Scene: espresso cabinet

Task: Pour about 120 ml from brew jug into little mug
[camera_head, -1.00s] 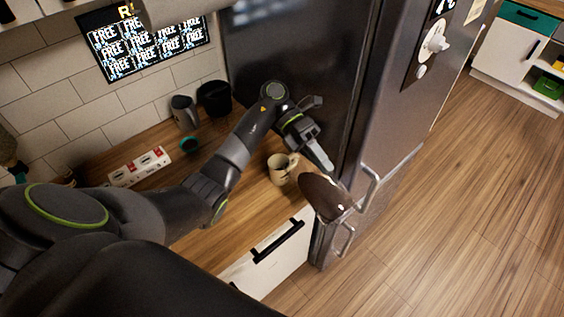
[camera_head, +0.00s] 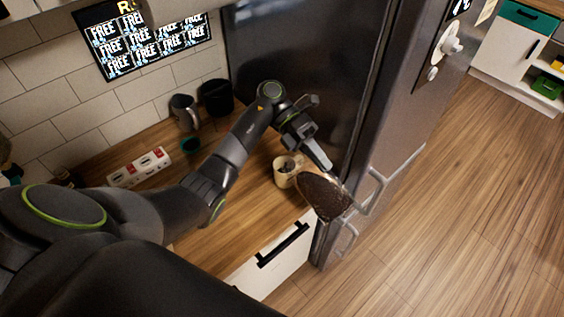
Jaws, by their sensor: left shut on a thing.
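The little mug (camera_head: 283,178) is cream-coloured and stands upright on the wooden counter beside the fridge. A dark patch shows inside it. My left gripper (camera_head: 326,167) is shut, just right of the mug, holding what appears to be the brew jug (camera_head: 325,200). The jug shows as a dark brown, speckled oval with a thin pale edge, right of and in front of the mug. It looks tilted; its spout and any stream cannot be made out. Its oval overlaps the mug's right side in the picture. My right gripper is not in view.
A dark fridge (camera_head: 290,60) stands close behind and right of the gripper, its metal handle (camera_head: 378,188) near the jug.

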